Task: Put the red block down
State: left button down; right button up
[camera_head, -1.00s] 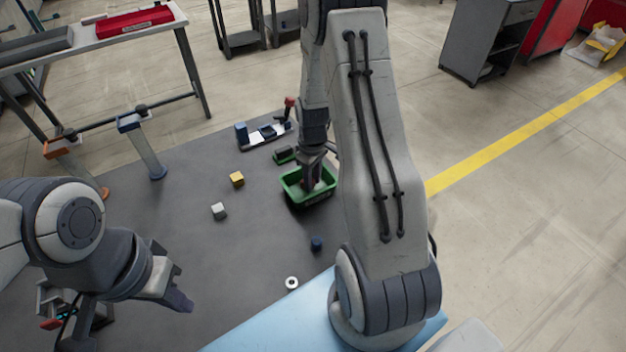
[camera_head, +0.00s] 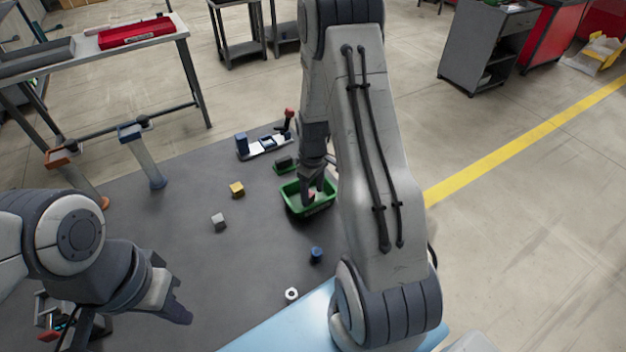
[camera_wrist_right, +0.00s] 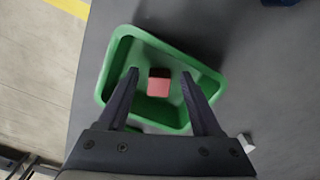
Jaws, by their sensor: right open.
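The red block (camera_wrist_right: 159,86) lies on the floor of the green bin (camera_wrist_right: 116,61) in the right wrist view. My right gripper (camera_wrist_right: 160,74) is open, with one finger on each side of the block and a visible gap to both. In the head view the right gripper (camera_head: 314,189) reaches down into the green bin (camera_head: 293,203), and the block is mostly hidden there. My left gripper (camera_head: 178,306) is low on the left, away from the bin; its jaw opening is unclear.
On the dark mat lie a yellow block (camera_head: 237,190), a grey block (camera_head: 218,222), a blue cylinder (camera_head: 316,254) and a white ring-shaped nut (camera_head: 291,294). A small fixture (camera_head: 263,146) stands behind the bin. The mat left of the bin has free room.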

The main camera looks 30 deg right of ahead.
notch_tip(320, 180, up, 12)
jog(key=s+a+r+n, duration=0.1)
jog(key=s+a+r, duration=0.1)
jog(key=a, duration=0.6)
jog(key=s+a+r+n, duration=0.1)
jog(key=s+a+r, duration=0.15)
jog(key=a, duration=0.55)
jog(key=s+a+r, duration=0.1)
jog(key=s+a, duration=0.4)
jog(key=s, duration=0.3)
jog(key=s+a+r+n+y, duration=0.1)
jog(key=s+a+r, duration=0.1)
jog(key=s+a, duration=0.4)
jog(key=s, duration=0.3)
jog(key=shift+b, duration=0.4)
jog(key=shift+d, duration=0.1)
